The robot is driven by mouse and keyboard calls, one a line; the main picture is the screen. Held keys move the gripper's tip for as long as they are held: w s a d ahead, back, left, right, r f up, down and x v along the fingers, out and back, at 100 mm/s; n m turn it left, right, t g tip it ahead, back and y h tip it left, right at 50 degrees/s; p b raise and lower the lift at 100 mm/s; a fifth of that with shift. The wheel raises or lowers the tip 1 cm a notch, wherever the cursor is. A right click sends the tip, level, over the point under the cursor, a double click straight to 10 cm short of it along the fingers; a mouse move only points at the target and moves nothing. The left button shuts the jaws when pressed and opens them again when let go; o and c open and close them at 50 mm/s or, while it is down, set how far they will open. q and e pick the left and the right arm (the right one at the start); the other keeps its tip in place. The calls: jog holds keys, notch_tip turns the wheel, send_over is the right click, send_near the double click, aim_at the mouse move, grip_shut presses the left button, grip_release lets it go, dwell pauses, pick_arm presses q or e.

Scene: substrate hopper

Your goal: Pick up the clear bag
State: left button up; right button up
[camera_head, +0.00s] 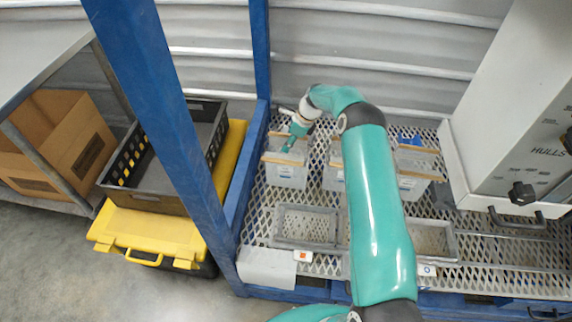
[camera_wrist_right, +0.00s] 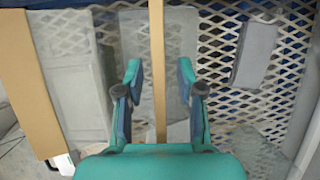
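Several clear, see-through bag-like containers with tan strips along their tops stand at the back of the metal mesh shelf. The leftmost clear bag (camera_head: 287,174) is at my right gripper (camera_head: 294,137), which points down over its tan strip. In the right wrist view my right gripper (camera_wrist_right: 160,75) is open. A tan strip (camera_wrist_right: 158,40) runs between its two fingers, with a gap visible on both sides. Pale see-through material shows around that strip; how deep the fingers sit is hard to tell. My left gripper is in neither view.
Clear trays (camera_head: 305,209) lie on the mesh in front. A blue post (camera_head: 180,130) stands left of the shelf, and a white machine (camera_head: 525,130) at its right. A black crate (camera_head: 150,198) sits on a yellow case (camera_head: 150,235). My right arm hides the shelf's middle.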

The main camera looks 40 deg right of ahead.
grip_shut()
dwell(0.5)
jog(key=shift+s, duration=0.1)
